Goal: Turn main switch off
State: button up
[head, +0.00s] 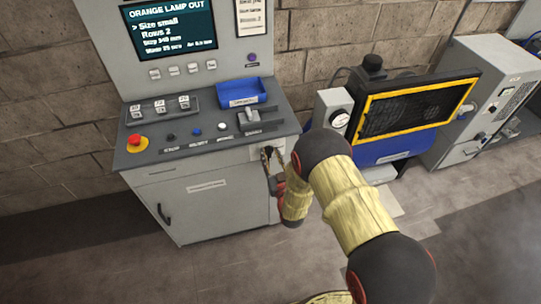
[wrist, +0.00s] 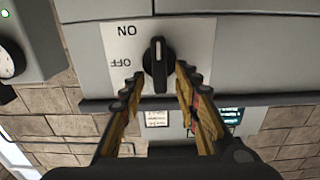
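The main switch is a black rotary knob (wrist: 158,66) on a pale plate (wrist: 190,40) in the wrist view. Its handle stands upright in the picture, with a white mark near the upper end. The plate's labels appear upside down: ON at upper left, OFF below it at left. My gripper (wrist: 159,76) is open, with one finger on each side of the knob's lower part; I cannot tell whether either finger touches it. In the head view, my gripper (head: 270,163) is at the cabinet's front right, and my arm and gripper hide most of the switch.
The grey control cabinet (head: 205,205) carries a screen (head: 168,35), a red emergency button (head: 137,143), a blue tray (head: 239,93) and a lever (head: 248,122). A yellow-framed machine (head: 415,108) with a gauge stands close on the right. The floor before the cabinet is clear.

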jog(key=shift+w, duration=0.15)
jog(key=shift+c, duration=0.9)
grip_shut()
